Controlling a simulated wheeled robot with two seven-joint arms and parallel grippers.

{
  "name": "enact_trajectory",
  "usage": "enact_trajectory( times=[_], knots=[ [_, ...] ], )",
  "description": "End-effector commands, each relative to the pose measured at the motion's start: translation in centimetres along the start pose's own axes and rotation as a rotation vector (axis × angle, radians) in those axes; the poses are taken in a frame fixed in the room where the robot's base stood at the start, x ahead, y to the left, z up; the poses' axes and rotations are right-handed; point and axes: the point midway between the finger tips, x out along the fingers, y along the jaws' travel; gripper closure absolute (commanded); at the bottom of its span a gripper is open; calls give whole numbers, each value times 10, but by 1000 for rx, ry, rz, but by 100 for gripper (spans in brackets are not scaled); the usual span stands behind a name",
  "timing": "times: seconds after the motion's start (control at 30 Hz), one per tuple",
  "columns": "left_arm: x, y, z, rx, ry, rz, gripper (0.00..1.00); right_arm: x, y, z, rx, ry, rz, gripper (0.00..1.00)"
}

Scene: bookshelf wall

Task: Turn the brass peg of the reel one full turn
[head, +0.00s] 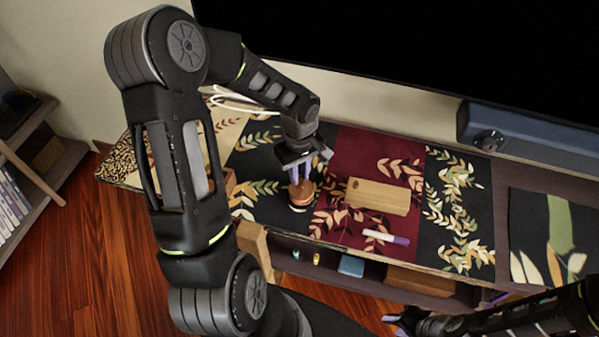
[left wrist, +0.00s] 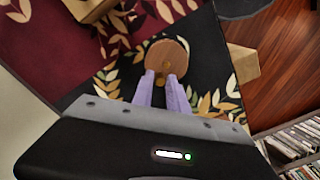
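The reel (head: 302,195) is a round orange-brown wooden piece standing on the dark part of the patterned runner. In the left wrist view its round top (left wrist: 168,52) shows beyond my fingers. A small brass-coloured bit, likely the peg (left wrist: 161,81), shows at the fingertips. My left gripper (head: 300,172) points down at the reel, its lavender fingers at the top. They have a narrow gap (left wrist: 162,80), and whether they press on the peg cannot be told. My right gripper (head: 396,325) is low in the head view, away from the reel, its fingertips apart and empty.
A wooden block (head: 378,197) and a white-and-purple marker (head: 386,237) lie right of the reel. A blue speaker bar (head: 525,130) stands at the back right. A shelf below the tabletop holds a blue item (head: 351,266). A bookshelf (head: 35,165) stands at the left.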

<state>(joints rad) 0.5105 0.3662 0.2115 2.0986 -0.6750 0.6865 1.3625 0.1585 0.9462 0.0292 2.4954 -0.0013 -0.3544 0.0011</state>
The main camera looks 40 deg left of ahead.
Motion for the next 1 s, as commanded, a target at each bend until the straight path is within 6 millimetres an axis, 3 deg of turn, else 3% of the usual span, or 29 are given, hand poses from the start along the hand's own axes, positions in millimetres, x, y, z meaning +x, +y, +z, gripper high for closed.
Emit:
enact_trajectory(
  times=[0.2, 1.0],
  knots=[
    [0, 0, 0, 0, 0, 0, 100, 0, 0, 0, 0, 0, 0, 64],
    [0, 2, 0, 79, 1, 1, 100, 4, 2, 0, 0, 0, 0, 64]
  ],
)
